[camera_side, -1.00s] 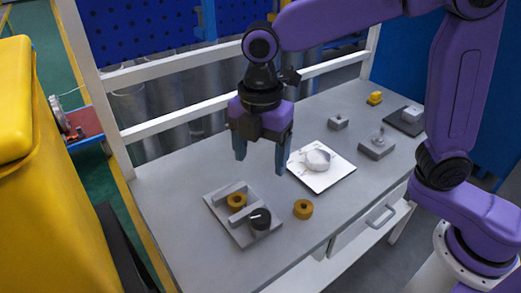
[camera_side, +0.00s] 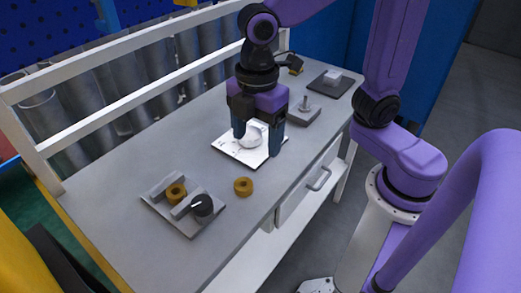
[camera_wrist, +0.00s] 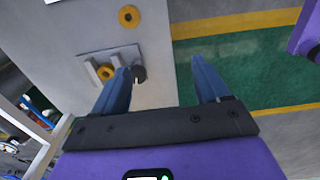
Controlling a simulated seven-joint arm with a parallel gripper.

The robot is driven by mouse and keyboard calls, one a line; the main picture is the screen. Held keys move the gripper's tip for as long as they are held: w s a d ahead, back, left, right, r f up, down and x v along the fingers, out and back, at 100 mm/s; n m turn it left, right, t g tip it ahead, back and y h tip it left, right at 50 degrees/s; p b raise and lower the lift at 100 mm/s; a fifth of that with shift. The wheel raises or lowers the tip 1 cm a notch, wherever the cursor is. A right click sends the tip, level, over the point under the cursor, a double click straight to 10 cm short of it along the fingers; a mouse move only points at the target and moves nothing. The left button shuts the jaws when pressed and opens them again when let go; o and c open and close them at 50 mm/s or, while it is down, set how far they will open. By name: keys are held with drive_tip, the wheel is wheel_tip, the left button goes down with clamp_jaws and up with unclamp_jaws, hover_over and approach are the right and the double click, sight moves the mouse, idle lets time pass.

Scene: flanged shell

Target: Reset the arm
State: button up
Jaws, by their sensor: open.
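My gripper (camera_side: 257,143) is open and empty, fingers pointing down, and it hangs over the table in the side view. In that picture its fingers overlap the white board (camera_side: 229,151) and the pale rounded shell (camera_side: 250,138) on it; I cannot tell the height between them. In the wrist view the two blue fingers of my gripper (camera_wrist: 162,70) are spread with nothing between them. The shell does not show in the wrist view.
A grey fixture plate (camera_side: 187,225) holds a yellow ring (camera_side: 176,193) and a black knob (camera_side: 202,207). Another yellow ring (camera_side: 243,186) lies loose beside it. The table's (camera_side: 110,165) left part is clear.

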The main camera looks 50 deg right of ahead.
drive_tip(key=s+d+f+m, duration=0.3)
drive_tip(key=s+d+m, duration=0.2)
drive_tip(key=s+d, duration=0.6)
drive_tip(key=shift+d+f+m, duration=0.15)
drive_tip(key=shift+f+m, duration=0.05)
drive_tip(key=shift+m, duration=0.1)
drive_tip(key=shift+w, duration=0.1)
